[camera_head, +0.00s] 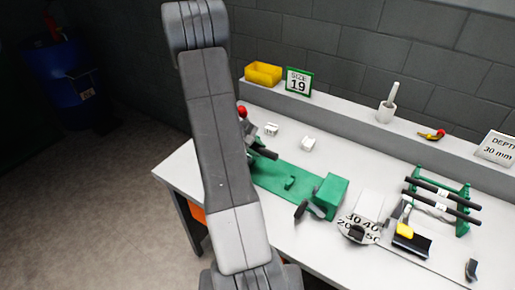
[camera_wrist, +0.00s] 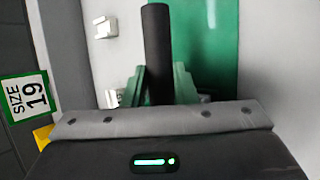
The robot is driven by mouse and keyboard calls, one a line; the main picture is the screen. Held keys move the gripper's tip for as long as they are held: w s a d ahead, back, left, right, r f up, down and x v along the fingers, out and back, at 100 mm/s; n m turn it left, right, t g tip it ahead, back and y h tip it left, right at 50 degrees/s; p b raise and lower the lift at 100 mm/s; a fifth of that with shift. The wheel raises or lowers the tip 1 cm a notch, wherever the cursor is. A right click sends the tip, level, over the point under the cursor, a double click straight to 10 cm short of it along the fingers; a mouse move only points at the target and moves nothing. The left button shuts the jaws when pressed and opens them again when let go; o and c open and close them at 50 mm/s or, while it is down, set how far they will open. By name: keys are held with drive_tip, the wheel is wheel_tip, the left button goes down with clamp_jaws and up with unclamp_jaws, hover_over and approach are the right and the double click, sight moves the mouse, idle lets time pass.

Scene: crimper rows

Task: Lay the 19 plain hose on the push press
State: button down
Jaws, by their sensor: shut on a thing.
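The push press has a long green bed (camera_head: 272,178) and a green block at its right end (camera_head: 331,193). A red knob (camera_head: 242,111) shows beside my arm. The black plain hose (camera_wrist: 157,45) points away from my gripper (camera_wrist: 158,88) in the wrist view, with green angled pieces on both sides of it. My gripper is shut on this hose, beside or over the green bed (camera_wrist: 205,40). I cannot tell whether the hose touches the bed.
A size 19 sign (camera_head: 298,82) and yellow bin (camera_head: 264,73) stand on the back ledge. A green rack (camera_head: 463,208) holds dark hoses at right. A numbered dial (camera_head: 357,230) sits between press and rack.

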drive_tip(key=shift+f+b, duration=0.1)
drive_tip(key=shift+b, duration=0.3)
drive_tip(key=shift+f+b, duration=0.25)
drive_tip(key=shift+b, duration=0.1)
wheel_tip(320, 180, down, 6)
drive_tip(key=b, duration=0.6)
drive_tip(key=shift+r+b, duration=0.15)
drive_tip(key=shift+b, duration=0.15)
drive_tip(key=shift+f+b, duration=0.45)
drive_tip(key=shift+b, duration=0.55)
idle(0.4)
drive_tip(key=c, duration=1.1)
unclamp_jaws()
